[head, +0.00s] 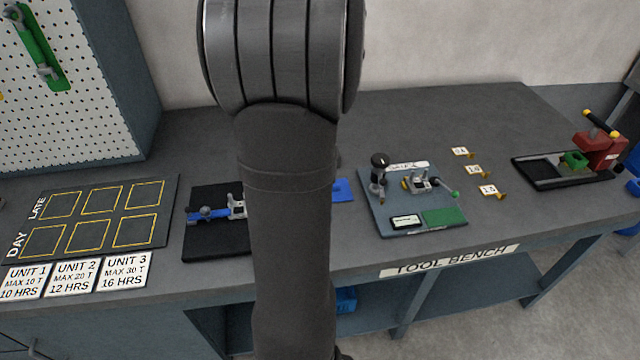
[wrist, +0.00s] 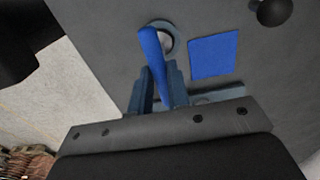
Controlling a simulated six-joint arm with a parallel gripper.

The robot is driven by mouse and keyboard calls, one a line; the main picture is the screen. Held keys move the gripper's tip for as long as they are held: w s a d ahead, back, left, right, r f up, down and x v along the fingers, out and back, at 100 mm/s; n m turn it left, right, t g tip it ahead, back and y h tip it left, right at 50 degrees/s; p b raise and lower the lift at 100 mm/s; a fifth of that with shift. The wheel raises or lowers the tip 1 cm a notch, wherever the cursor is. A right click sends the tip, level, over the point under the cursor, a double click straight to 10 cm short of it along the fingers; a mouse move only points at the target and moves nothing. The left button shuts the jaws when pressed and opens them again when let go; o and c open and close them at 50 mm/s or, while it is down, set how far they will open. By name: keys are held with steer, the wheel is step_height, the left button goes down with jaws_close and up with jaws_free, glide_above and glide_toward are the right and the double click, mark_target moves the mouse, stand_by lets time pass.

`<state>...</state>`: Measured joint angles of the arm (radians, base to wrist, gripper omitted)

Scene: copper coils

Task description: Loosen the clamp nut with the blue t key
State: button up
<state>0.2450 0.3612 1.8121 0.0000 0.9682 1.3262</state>
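In the wrist view my gripper (wrist: 160,75) has its two blue-grey fingers close on either side of a blue bar (wrist: 154,50), which looks like the handle of the blue t key. The bar's far end overlaps a round grey ring (wrist: 167,38) on the grey surface. The key's lower part is hidden by the fingers. In the head view my arm hides the gripper and the key. A small clamp (head: 421,182) sits on a blue-grey plate (head: 378,223), near a post with a black knob (head: 380,160). I cannot make out the clamp nut.
A blue square (wrist: 213,56) lies beside the key; it also shows in the head view (head: 343,190). A black mat with a blue-and-grey device (head: 213,214) is to the left. A red press (head: 598,148) stands at the right. The bench behind the plate is clear.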

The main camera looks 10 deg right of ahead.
jaws_close()
steer(key=shift+r, duration=2.55)
